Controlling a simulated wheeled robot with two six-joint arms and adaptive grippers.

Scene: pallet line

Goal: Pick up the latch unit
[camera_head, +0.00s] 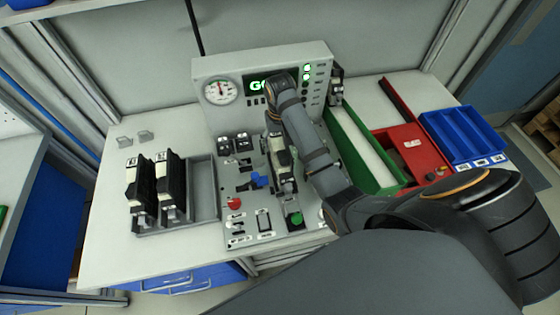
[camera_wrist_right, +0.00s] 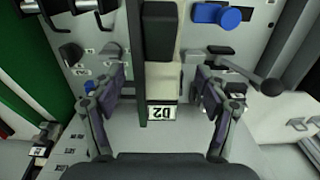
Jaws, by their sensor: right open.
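A black-and-white latch unit (camera_wrist_right: 163,85) with a printed label stands on the console between the fingers of my right gripper (camera_wrist_right: 160,92) in the right wrist view. The two fingers are spread, one on each side, with a gap to the unit. In the head view this unit (camera_head: 284,172) shows partly below my right wrist, which hides its upper part. Two similar black-and-white units (camera_head: 140,190) stand upright in a grey tray (camera_head: 203,185) on the left. My left gripper is not in view.
The console has a gauge (camera_head: 219,91), a red knob (camera_head: 234,203), a blue knob (camera_head: 258,180) and a green button (camera_head: 295,218). A green bin (camera_head: 352,150), red box (camera_head: 412,148) and blue bin (camera_head: 464,133) stand at right.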

